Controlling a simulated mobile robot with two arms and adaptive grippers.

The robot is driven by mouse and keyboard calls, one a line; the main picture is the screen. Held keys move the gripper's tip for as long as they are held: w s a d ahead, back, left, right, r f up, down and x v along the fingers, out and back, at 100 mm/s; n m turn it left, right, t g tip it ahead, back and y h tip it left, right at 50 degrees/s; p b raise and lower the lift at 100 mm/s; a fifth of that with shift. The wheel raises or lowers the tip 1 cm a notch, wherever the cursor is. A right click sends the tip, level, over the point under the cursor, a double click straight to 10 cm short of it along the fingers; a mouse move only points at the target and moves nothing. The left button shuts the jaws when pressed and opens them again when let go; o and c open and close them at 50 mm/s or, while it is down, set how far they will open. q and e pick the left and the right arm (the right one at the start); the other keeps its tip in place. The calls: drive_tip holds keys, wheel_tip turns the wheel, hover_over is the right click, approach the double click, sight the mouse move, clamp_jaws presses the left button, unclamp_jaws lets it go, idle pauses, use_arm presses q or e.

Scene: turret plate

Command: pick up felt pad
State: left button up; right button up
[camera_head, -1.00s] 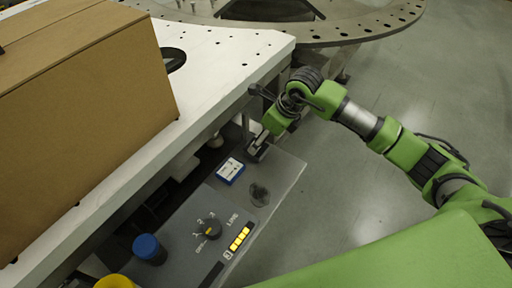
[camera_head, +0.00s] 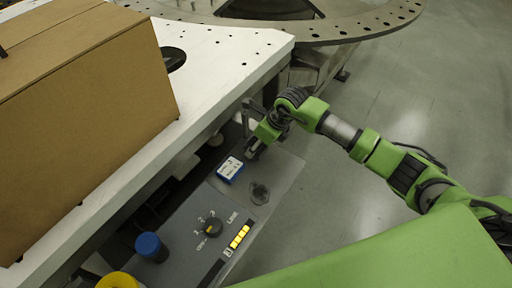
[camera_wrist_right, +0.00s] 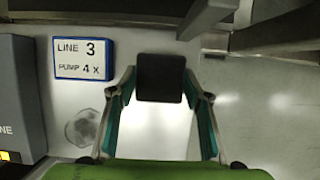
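The felt pad appears to be the dark, nearly square piece (camera_wrist_right: 160,78) in the right wrist view, near the edge of the grey panel. My right gripper (camera_wrist_right: 160,88) is open, with one finger on each side of the pad and narrow gaps showing. I cannot tell the height of the fingertips above the panel. In the head view my right gripper (camera_head: 252,148) is over the panel's far end, and the pad is hard to make out there. My left gripper is not in view.
A blue-framed LINE 3 label (camera_head: 230,169) and a round dark smudge (camera_head: 259,193) are on the panel (camera_head: 284,172). A rotary knob (camera_head: 213,227), blue button (camera_head: 150,247) and yellow button (camera_head: 117,281) are nearer. A cardboard box (camera_head: 85,125) stands on the white table (camera_head: 222,62).

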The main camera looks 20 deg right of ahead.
drive_tip(key=shift+r, duration=0.15)
drive_tip(key=shift+r, duration=0.3)
wheel_tip(320, 180, up, 2)
drive_tip(key=shift+w+r+b, duration=0.1)
drive_tip(key=shift+b, duration=0.5)
drive_tip(key=s+a+r+b, duration=0.2)
drive_tip(key=s+r, duration=0.8)
drive_tip(key=s, duration=0.4)
drive_tip(key=shift+a, duration=0.4)
drive_tip(key=shift+o, duration=0.2)
drive_tip(key=shift+w, duration=0.1)
